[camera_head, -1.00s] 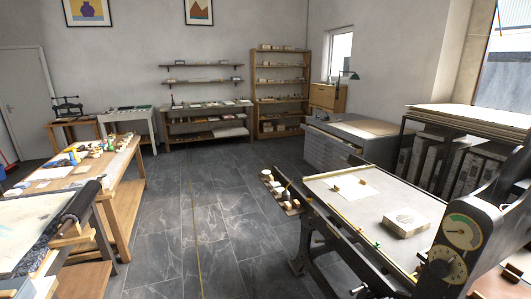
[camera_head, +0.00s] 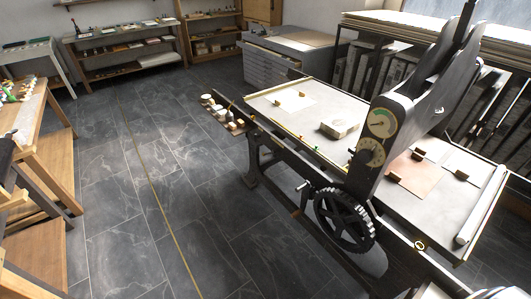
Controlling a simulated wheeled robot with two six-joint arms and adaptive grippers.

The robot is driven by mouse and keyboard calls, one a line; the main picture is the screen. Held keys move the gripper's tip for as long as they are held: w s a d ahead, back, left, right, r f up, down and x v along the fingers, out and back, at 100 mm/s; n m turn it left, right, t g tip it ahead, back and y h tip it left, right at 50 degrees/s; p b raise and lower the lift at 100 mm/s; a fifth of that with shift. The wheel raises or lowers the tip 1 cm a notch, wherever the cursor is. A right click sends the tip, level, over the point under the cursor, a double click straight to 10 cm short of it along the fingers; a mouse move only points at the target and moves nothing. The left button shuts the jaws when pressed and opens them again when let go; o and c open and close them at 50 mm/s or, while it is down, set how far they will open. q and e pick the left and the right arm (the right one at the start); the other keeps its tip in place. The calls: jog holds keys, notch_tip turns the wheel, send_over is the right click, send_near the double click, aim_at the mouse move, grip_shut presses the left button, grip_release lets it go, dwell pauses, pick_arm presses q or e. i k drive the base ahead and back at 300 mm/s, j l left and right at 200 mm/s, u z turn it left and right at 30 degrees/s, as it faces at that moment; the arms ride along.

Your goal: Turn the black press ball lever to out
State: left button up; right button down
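The black press (camera_head: 376,150) stands right of centre, its upright carrying two round dials (camera_head: 381,123). A dark bar (camera_head: 466,20) rises from its top and is cut by the upper edge of the picture. A small handle with a light tip (camera_head: 301,186) sticks out at the near side, by the black toothed wheel (camera_head: 345,218). I cannot tell which of these is the ball lever, or its setting. Neither of my grippers is in view.
The press bed (camera_head: 300,115) holds a pale block (camera_head: 340,129) and a reddish sheet (camera_head: 415,175). A rack of small pots (camera_head: 222,113) juts from its left end. A wooden workbench (camera_head: 30,115) stands at the left. The grey tiled floor (camera_head: 150,190) between is clear.

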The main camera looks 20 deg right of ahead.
aim_at(275, 150)
jog(key=i+j, duration=0.2)
jog(key=i, duration=0.3)
jog(key=i+j, duration=0.25)
jog(key=i, duration=0.2)
jog(key=i+j, duration=0.2)
jog(key=i, duration=0.3)
jog(key=z, duration=0.05)
